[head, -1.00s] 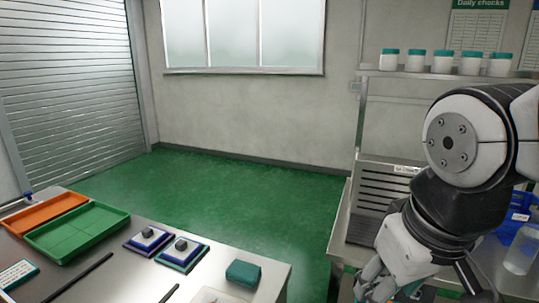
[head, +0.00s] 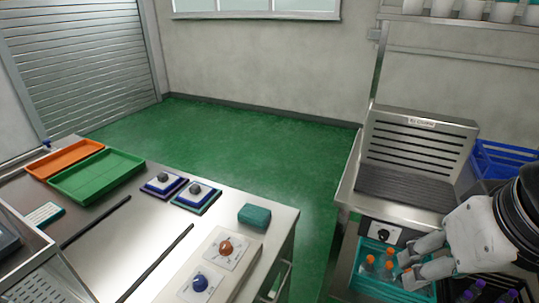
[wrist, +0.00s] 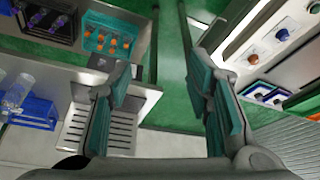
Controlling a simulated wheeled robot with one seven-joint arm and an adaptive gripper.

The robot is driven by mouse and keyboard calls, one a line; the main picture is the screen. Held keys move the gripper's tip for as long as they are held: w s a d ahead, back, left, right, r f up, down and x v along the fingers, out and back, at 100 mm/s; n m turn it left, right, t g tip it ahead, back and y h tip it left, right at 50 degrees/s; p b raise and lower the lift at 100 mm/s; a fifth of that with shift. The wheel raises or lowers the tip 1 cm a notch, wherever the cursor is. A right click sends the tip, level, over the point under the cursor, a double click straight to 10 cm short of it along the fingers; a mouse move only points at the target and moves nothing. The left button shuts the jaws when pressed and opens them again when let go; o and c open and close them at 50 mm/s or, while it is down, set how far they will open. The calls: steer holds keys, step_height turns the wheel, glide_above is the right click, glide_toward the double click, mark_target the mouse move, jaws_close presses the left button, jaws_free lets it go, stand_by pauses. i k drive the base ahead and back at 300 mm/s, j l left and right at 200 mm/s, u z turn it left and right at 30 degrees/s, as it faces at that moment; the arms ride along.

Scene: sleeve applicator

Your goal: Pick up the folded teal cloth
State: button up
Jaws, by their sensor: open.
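The folded teal cloth (head: 254,215) lies as a small dark teal block near the right end of the steel table, in the head view. I cannot make it out in the wrist view. My gripper (head: 405,268) is at the lower right of the head view, well to the right of the cloth and over the other bench. In the wrist view its two teal-padded fingers (wrist: 165,95) are wide apart with nothing between them.
On the cloth's table (head: 130,262) are a green tray (head: 97,175), an orange tray (head: 64,158), two blue-edged pads, dark rails, and orange and blue knobs. A teal crate (head: 362,285) of orange-capped bottles is below my gripper. A floor gap separates the benches.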

mark_target(258, 217)
steer(key=k, duration=0.25)
steer(key=k+u, duration=0.2)
steer(key=u, duration=0.25)
steer(key=k+j+u, duration=0.1)
steer(key=u, duration=0.35)
steer(key=i+l+u, duration=0.1)
steer(key=l+u, duration=0.3)
steer(key=i+l+u, duration=0.1)
steer(key=u, duration=0.25)
steer(key=i+l, duration=0.1)
steer(key=i, duration=0.15)
steer(key=z, duration=1.1)
steer(key=i+j+u, duration=0.1)
steer(key=i+u, duration=0.25)
steer(key=i, duration=0.2)
